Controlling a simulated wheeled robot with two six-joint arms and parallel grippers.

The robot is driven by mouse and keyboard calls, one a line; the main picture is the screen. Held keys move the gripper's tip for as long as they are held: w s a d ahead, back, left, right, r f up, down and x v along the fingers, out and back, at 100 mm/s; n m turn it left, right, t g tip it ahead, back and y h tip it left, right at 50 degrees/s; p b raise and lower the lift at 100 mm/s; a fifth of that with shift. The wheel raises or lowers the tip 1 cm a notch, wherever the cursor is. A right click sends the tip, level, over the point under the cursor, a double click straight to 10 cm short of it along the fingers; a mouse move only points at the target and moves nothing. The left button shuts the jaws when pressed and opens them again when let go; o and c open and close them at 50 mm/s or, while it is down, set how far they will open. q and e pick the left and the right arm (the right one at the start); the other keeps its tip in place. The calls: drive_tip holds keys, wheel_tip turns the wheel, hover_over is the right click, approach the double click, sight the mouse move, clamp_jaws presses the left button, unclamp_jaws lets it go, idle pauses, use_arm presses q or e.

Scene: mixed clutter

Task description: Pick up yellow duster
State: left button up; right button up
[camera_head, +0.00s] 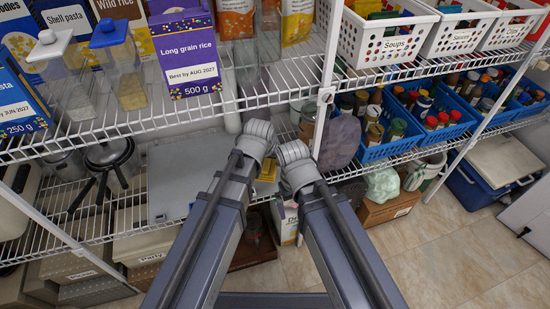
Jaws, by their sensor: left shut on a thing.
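The yellow duster shows only as a small yellow patch (267,171) between my two wrists, at the lower wire shelf. Most of it is hidden by my arms. My left gripper (262,178) is shut on it, though its fingers are largely hidden behind my left wrist. My right wrist is just right of the yellow patch. My right gripper is hidden behind that wrist.
A grey-purple bundle (341,141) and a pale green bundle (382,184) lie to the right. Blue baskets (376,152) of jars fill the right shelf. A wire shelf edge (200,113) and a white post (330,80) stand close. Open floor (440,260) is at lower right.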

use_arm(q)
drive_tip(key=s+a, duration=0.2)
drive_tip(key=a, duration=0.6)
drive_tip(key=s+a, duration=0.3)
drive_tip(key=a, duration=0.5)
drive_tip(key=shift+s, duration=0.15)
drive_tip(key=shift+a+f, duration=0.1)
